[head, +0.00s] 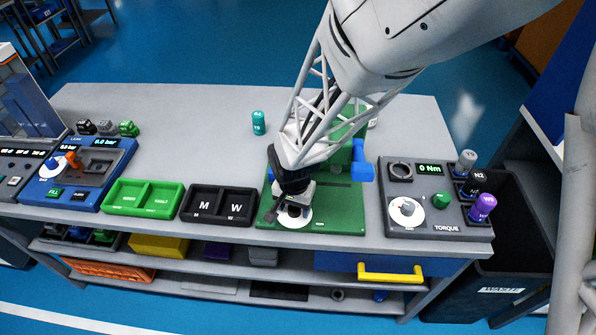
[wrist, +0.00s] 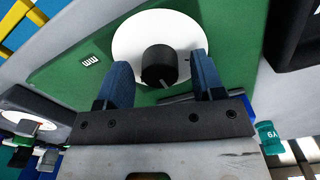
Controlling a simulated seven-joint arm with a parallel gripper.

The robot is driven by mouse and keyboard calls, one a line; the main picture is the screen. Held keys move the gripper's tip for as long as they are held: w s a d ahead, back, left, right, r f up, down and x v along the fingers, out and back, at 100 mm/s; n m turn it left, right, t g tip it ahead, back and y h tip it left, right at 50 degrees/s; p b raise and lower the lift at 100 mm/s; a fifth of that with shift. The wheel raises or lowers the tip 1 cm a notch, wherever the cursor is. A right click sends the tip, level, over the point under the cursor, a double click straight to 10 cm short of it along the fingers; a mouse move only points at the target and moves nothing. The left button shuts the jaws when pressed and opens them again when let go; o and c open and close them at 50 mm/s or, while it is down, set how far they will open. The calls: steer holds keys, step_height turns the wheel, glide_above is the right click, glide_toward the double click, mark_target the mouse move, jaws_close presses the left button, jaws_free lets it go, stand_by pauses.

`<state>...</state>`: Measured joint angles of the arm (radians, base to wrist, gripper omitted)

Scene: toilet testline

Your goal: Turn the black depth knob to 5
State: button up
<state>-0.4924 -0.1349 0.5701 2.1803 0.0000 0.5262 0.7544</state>
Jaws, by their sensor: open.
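The black depth knob (wrist: 159,67) sits on a round white dial (wrist: 128,34) on the green panel (wrist: 70,50). In the wrist view the knob lies between the two blue fingertips of my gripper (wrist: 158,82), with a gap on each side. My gripper is open around or just above the knob; I cannot tell the exact height. In the head view my gripper (head: 290,200) is over the dial (head: 296,218) at the front of the green panel (head: 340,212), and hides most of the knob. The dial's numbers are not readable.
A black M/W tray (head: 218,219) and a green two-part tray (head: 143,210) stand to the left. The grey torque station (head: 430,222) is to the right. A blue block (head: 362,165) stands up at the panel's right. A teal cylinder (head: 259,123) stands behind; the table around it is clear.

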steer(key=shift+r, duration=3.85)
steer(key=shift+r, duration=0.1)
steer(key=shift+w+r, duration=0.2)
steer(key=shift+r, duration=0.05)
steer(key=w+d+r+t, duration=0.1)
steer(key=d+r, duration=0.2)
steer(key=r, duration=0.3)
steer(key=w+d+r, duration=0.1)
steer(key=d+r, duration=0.3)
steer(key=r, duration=0.2)
steer(key=s+d+r+n, duration=0.1)
steer(key=s+d+r, duration=0.3)
steer(key=s+d, duration=0.4)
steer(key=s+d+r+n+t, duration=0.1)
steer(key=s+d+r, duration=0.3)
steer(key=s+d, duration=0.4)
steer(key=shift+s+d+r+n+t, duration=0.15)
steer(key=shift+s+d+n+t, duration=0.2)
steer(key=shift+d+n, duration=0.1)
steer(key=shift+o, duration=0.3)
